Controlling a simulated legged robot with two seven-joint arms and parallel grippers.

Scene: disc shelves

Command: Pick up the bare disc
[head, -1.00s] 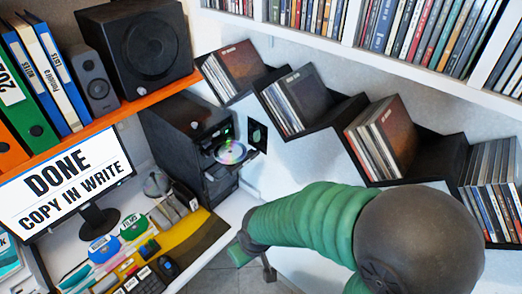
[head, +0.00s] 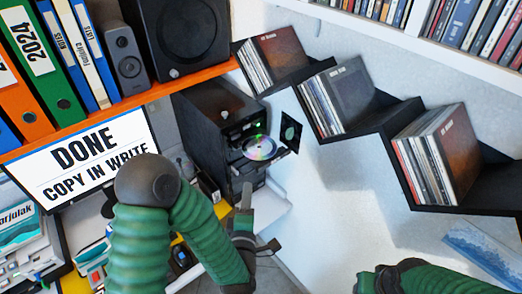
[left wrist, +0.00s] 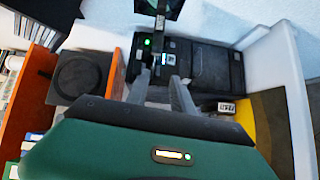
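The bare disc (head: 260,147) is shiny and silvery. It lies on the tray sticking out of the front of a black tower (head: 205,125); I cannot make it out clearly in the left wrist view. My left gripper (head: 260,218) is open and empty, below and in front of the tray, apart from the disc. Its two grey fingers (left wrist: 158,92) stand apart in the left wrist view, pointing toward the tower (left wrist: 200,70). My right gripper (head: 372,281) shows only partly at the bottom edge, and its fingers are not clear.
A monitor (head: 95,160) reads "DONE COPY IN WRITE". A small black sleeve (head: 290,132) is on the wall beside the tray. Black stepped shelves (head: 375,125) with disc cases run down the right. An orange shelf (head: 120,110) with binders and speakers hangs above the monitor.

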